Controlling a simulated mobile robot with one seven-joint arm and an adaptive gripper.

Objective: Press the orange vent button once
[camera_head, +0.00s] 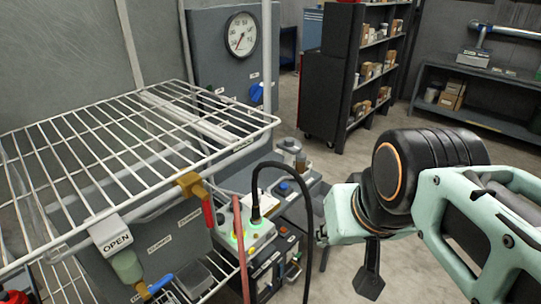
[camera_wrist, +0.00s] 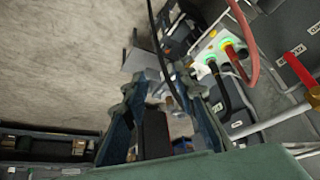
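A small orange-red spot (camera_head: 284,230) shows on the dark unit (camera_head: 266,277) below centre in the head view. It is too small to tell whether it is the vent button. No orange button shows clearly in the wrist view. My gripper (camera_wrist: 164,88) looks open, its fingers apart with no object held between them. In the head view my wrist is to the right of the dark unit, apart from it. The light panel (camera_head: 255,238) beside that unit has green-lit sockets; black and red cables plug into it, also in the wrist view (camera_wrist: 203,65).
A white wire rack (camera_head: 130,150) stands at the left, with an OPEN tag (camera_head: 112,237) and a red-handled valve (camera_head: 208,215). A black cable (camera_head: 308,215) arches between the panel and my wrist. A dark shelf unit (camera_head: 325,90) stands behind; grey floor is clear before it.

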